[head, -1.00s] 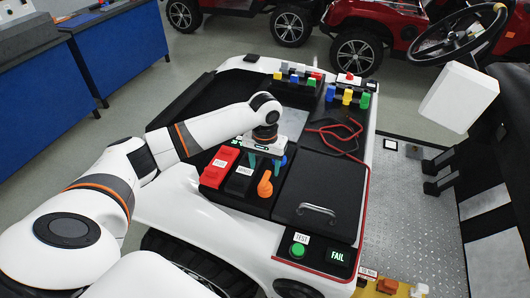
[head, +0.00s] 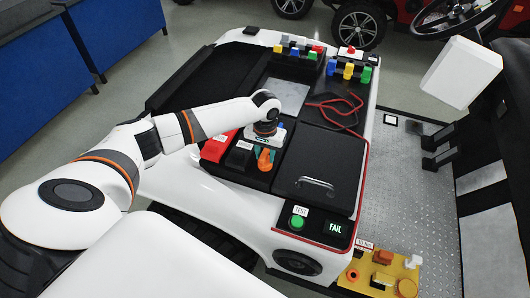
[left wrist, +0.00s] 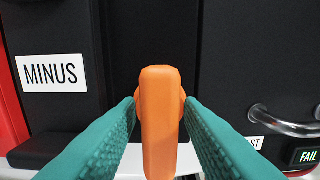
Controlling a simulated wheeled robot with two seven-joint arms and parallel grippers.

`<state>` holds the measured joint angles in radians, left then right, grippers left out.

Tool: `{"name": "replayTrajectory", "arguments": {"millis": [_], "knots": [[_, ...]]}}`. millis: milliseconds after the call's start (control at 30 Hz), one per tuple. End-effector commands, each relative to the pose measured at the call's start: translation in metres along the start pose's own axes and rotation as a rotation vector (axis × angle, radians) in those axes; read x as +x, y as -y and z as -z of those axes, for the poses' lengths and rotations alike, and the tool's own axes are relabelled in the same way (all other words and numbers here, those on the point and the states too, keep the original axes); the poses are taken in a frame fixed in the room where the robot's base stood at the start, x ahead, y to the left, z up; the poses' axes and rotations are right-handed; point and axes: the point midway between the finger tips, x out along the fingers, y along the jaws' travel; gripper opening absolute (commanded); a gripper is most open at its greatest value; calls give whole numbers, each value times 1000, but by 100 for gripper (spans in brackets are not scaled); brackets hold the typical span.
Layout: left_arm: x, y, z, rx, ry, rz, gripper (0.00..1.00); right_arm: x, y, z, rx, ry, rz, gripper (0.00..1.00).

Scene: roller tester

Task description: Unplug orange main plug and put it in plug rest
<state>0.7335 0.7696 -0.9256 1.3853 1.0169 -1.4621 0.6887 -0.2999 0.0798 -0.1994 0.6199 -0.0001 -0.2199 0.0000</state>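The orange main plug (head: 264,160) sits on the black panel beside the black block labelled MINUS. My left gripper (head: 265,157) is over it, with one teal finger on each side. In the left wrist view the plug (left wrist: 160,122) stands between the two fingertips, its rounded base close to them. Narrow gaps show between the fingers and the plug's handle, so the gripper looks open around it. Whether the tips touch the base is hard to tell. I cannot pick out the plug rest for certain. My right gripper is not in view.
A red block (head: 217,146) and the black MINUS block (head: 239,157) stand left of the plug. A black lid with a metal handle (head: 317,183) is to the right. The green TEST button (head: 298,221) and FAIL display (head: 335,228) are in front. A yellow board (head: 352,281) holds several parts.

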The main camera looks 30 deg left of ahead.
Motion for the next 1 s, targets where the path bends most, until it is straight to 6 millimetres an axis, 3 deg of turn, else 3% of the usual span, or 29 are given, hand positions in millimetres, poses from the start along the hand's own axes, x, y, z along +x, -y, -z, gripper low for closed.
{"name": "replayTrajectory", "arguments": {"millis": [33, 100, 133, 300, 1000], "knots": [[0, 0, 0, 0, 0, 0, 20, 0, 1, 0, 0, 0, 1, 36], [0, 0, 0, 0, 0, 0, 8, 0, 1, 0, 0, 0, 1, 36], [0, 0, 0, 0, 0, 0, 28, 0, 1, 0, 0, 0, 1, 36], [-1, 0, 0, 0, 1, 0, 1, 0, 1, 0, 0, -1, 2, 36], [-9, 0, -1, -1, 3, 0, 0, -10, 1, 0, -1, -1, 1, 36]]}}
